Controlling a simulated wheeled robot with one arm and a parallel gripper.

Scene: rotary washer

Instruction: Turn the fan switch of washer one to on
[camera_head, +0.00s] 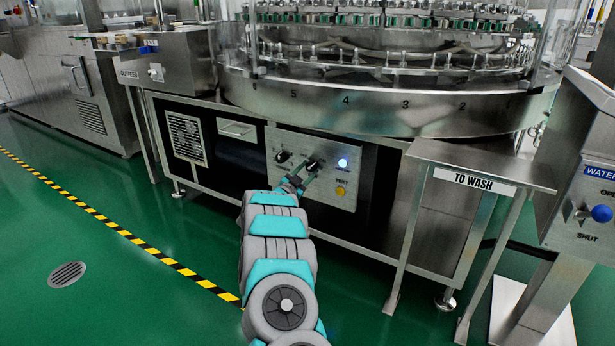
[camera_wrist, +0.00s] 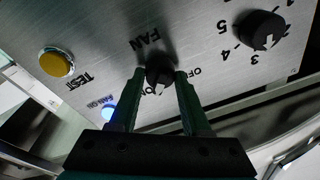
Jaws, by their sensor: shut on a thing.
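The control panel (camera_head: 325,192) of the washer is on its front, below the round machine. The black fan switch (camera_head: 312,164) also shows under the word FAN in the wrist view (camera_wrist: 159,72), which is turned upside down. My gripper (camera_head: 301,177) is shut on the fan switch, one green finger on each side in the wrist view (camera_wrist: 160,78). The switch's white mark lies close to the ON label; OFF is at the other side, partly hidden by a finger. The fan lamp (camera_head: 343,163) glows blue, also in the wrist view (camera_wrist: 109,109).
A black numbered dial (camera_wrist: 260,33) sits beside the fan switch on the panel. A yellow TEST button (camera_head: 340,191) is below the lamp. A steel TO WASH shelf (camera_head: 490,166) stands to the right. Open green floor (camera_head: 70,215) lies to the left.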

